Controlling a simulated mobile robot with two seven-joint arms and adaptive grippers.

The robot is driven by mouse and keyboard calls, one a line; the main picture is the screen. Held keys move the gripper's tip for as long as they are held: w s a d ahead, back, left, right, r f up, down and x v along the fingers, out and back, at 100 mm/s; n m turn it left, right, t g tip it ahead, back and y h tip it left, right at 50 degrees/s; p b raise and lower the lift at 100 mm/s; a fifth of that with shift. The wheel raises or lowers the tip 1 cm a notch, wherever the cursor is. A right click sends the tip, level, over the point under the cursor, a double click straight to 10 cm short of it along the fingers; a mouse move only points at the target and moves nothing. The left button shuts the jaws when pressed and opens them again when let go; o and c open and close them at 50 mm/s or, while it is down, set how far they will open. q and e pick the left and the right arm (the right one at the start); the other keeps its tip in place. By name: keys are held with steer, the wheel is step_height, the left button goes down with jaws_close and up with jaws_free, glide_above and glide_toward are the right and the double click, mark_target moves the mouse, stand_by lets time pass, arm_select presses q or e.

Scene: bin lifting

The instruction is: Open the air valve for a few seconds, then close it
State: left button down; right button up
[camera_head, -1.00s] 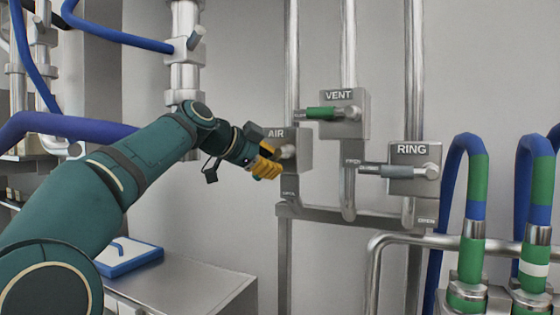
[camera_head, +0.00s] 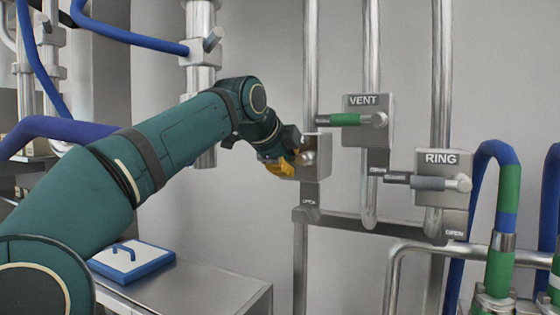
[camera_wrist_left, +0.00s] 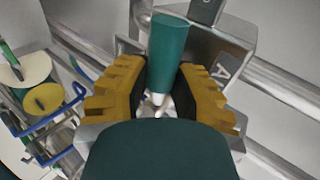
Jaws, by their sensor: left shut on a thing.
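The AIR valve box (camera_head: 319,172) is a grey metal block on a vertical pipe in the middle of the head view. My left gripper (camera_head: 282,167), with yellow fingertips, is at its left side and covers its label and handle there. In the left wrist view the green valve handle (camera_wrist_left: 170,50) stands between the yellow fingers of my left gripper (camera_wrist_left: 160,95), which is shut on it. Part of the valve box (camera_wrist_left: 205,45) with a letter A shows behind the handle. My right gripper is not in view.
The VENT valve (camera_head: 367,133), with a green handle pointing left, is just up and right. The RING valve (camera_head: 440,192), with a grey handle pointing left, is lower right. Blue hoses (camera_head: 500,155) stand at the right. A counter (camera_head: 215,290) with a blue-edged white tray (camera_head: 125,262) is below my arm.

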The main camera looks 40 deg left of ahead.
arm_select(q)
steer(key=shift+r, duration=0.2)
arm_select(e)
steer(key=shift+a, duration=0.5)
arm_select(q)
steer(key=c, duration=0.8)
jaws_free()
steer(key=shift+o, duration=0.2)
steer(key=v, duration=1.2)
steer(key=shift+d, duration=0.1)
steer(key=shift+f, duration=0.15)
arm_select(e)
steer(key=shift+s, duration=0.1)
